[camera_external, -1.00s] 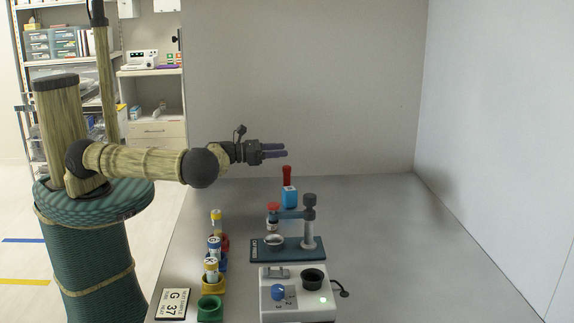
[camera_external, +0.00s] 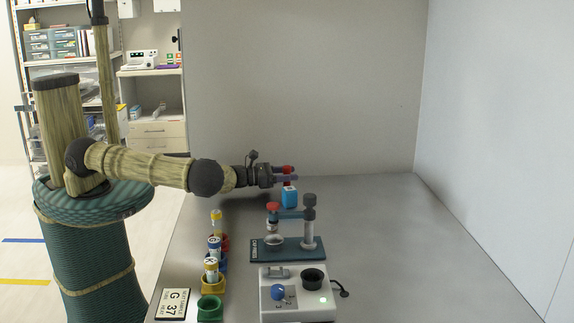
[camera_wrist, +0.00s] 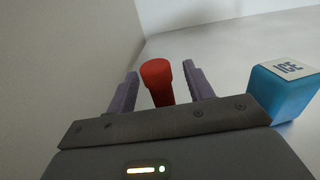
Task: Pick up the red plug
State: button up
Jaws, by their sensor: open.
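The red plug (camera_wrist: 157,82) stands upright between the two purple fingers of my gripper (camera_wrist: 160,88) in the wrist view, with visible gaps on both sides. In the external view its red top (camera_external: 287,168) shows at the fingertips of my gripper (camera_external: 287,174), and its lower part is hidden behind the fingers and the blue block. My gripper is open around the plug and does not visibly touch it.
A blue block marked ICE (camera_wrist: 284,92) stands close at the right of my gripper; it also shows in the external view (camera_external: 289,197). Nearer are a cap press (camera_external: 285,247), a white device (camera_external: 298,302) and several vials in coloured holders (camera_external: 212,284). The table's right side (camera_external: 410,250) is clear.

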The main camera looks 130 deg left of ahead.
jog(key=shift+x, duration=0.8)
jog(key=shift+c, duration=0.2)
jog(key=c, duration=1)
